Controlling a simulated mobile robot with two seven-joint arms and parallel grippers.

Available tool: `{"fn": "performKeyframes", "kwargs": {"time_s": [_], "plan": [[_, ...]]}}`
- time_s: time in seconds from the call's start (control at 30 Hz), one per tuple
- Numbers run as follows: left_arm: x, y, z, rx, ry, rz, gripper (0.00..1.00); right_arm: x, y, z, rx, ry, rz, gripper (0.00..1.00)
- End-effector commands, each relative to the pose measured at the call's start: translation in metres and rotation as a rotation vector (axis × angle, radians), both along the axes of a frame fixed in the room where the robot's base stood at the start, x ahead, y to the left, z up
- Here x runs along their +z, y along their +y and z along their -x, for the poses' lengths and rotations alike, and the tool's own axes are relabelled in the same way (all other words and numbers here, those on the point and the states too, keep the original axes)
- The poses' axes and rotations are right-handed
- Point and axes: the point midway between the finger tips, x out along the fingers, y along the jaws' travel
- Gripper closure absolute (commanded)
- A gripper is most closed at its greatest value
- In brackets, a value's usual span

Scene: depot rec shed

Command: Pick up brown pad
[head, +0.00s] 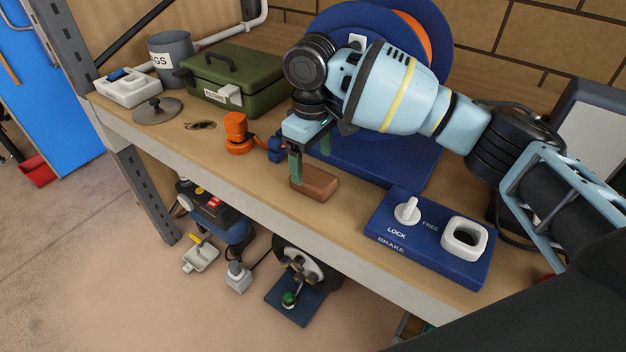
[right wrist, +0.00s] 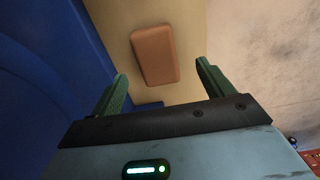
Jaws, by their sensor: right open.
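The brown pad (head: 315,183) is a small block lying on the wooden bench near its front edge, in front of the blue reel base. In the right wrist view the pad (right wrist: 154,55) lies ahead of the fingertips, between their lines, with nothing gripping it. My right gripper (head: 311,164) is open, its green fingers pointing down beside and above the pad. Its two fingers (right wrist: 160,80) also show apart in the right wrist view. In the head view one finger overlaps the pad's left end; I cannot tell whether it touches. My left gripper is not in view.
A blue brake panel (head: 430,238) with a white knob sits to the right of the pad. The blue reel base (head: 385,163) is close behind. An orange plug (head: 237,130), a green box (head: 232,76) and a grey lid (head: 158,110) are to the left. Bare bench (head: 262,180) lies left of the pad.

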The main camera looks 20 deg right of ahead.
Motion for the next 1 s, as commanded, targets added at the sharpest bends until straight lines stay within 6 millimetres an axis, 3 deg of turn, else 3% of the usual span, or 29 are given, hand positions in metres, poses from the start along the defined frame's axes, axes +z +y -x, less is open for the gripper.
{"fn": "performKeyframes", "kwargs": {"time_s": [0.23, 0.6, 0.87, 1.0], "plan": [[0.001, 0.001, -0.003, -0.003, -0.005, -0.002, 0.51, -0.01, -0.001, 0.0, 0.0, 0.001, 0.001, 0.2], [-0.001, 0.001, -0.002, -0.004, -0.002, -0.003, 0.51, -0.054, -0.003, -0.002, 0.0, -0.001, 0.001, 0.2], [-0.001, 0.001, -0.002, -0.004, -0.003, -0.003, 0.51, -0.056, -0.003, -0.002, 0.0, -0.002, 0.0, 0.2], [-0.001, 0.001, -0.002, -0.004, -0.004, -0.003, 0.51, -0.056, -0.003, -0.002, 0.0, -0.002, 0.0, 0.37]]}}
